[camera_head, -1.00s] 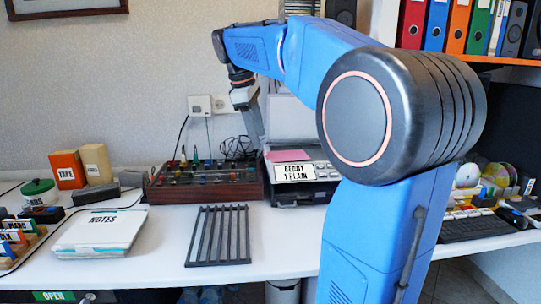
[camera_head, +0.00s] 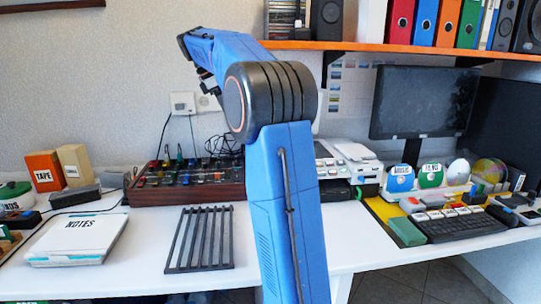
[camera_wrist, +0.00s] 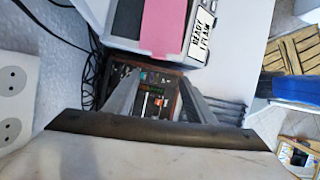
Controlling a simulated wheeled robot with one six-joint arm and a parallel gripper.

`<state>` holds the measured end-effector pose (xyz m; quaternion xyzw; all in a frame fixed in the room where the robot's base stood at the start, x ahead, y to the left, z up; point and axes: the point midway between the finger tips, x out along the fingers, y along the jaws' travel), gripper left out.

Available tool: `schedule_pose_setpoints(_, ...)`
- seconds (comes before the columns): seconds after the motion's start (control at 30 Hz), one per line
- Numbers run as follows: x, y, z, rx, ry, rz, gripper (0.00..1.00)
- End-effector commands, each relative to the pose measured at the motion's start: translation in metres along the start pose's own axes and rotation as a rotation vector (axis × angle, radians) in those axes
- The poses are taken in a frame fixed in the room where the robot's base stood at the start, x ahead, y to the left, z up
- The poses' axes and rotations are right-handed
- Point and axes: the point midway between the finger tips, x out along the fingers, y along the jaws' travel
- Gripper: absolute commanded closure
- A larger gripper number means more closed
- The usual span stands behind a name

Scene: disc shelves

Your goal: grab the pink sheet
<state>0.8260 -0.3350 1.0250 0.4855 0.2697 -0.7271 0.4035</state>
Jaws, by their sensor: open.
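The pink sheet (camera_wrist: 163,25) lies on the grey machine (camera_wrist: 128,14) at the top of the wrist view, beside a white label reading "READY 1 PLAIN" (camera_wrist: 201,33). In the head view my arm hides the sheet, and part of the machine (camera_head: 345,160) shows to the right of the arm. My gripper (camera_wrist: 160,78) is open and empty in the wrist view. Its two fingers point towards the machine, apart from the sheet. In the head view my arm hides the fingers.
A mixer with knobs (camera_head: 190,190) stands left of the machine, and a black slatted rack (camera_head: 203,240) lies in front. A notes binder (camera_head: 78,240) is at left. The orange shelf (camera_head: 400,46) runs overhead at right. A keyboard (camera_head: 455,226) is at right.

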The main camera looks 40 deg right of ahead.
Motion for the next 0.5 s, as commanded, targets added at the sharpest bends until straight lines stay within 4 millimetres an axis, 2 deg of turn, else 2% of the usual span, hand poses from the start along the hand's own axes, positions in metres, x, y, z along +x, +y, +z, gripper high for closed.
schedule_pose_setpoints(0.3,0.056,-0.001,0.001,0.000,0.000,-0.002,0.50)
schedule_pose_setpoints(0.5,0.076,0.000,0.000,0.000,0.000,0.000,0.50)
